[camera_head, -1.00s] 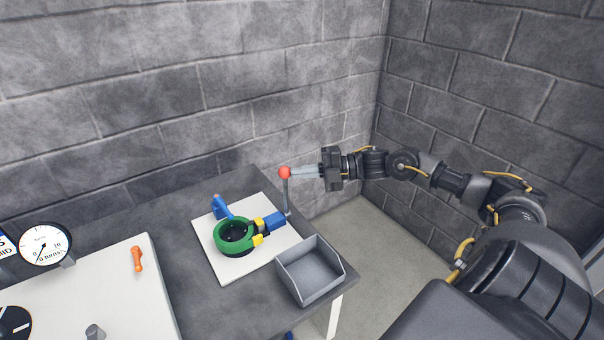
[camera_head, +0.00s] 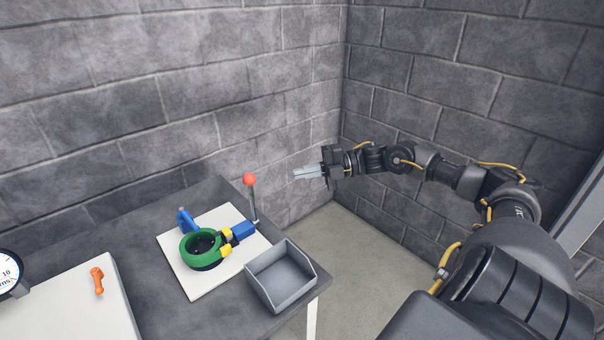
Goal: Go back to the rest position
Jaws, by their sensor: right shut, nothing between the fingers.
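My right gripper (camera_head: 298,173) is shut and empty. It is in the air right of the lever's red ball knob (camera_head: 249,180), clear of it, and its fingers point left. The lever stands upright at the back right of a white plate (camera_head: 188,277). On the plate sit a green ring (camera_head: 202,261) around a dark centre, a blue block (camera_head: 243,231) with yellow parts beside it, and a blue upright piece (camera_head: 186,220). My left gripper is not in view.
An open grey bin (camera_head: 281,276) stands at the table's right front edge. A white panel (camera_head: 70,312) with an orange handle (camera_head: 97,281) is at the lower left, beside a partly cut-off dial (camera_head: 8,274). Brick walls close off the back and right.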

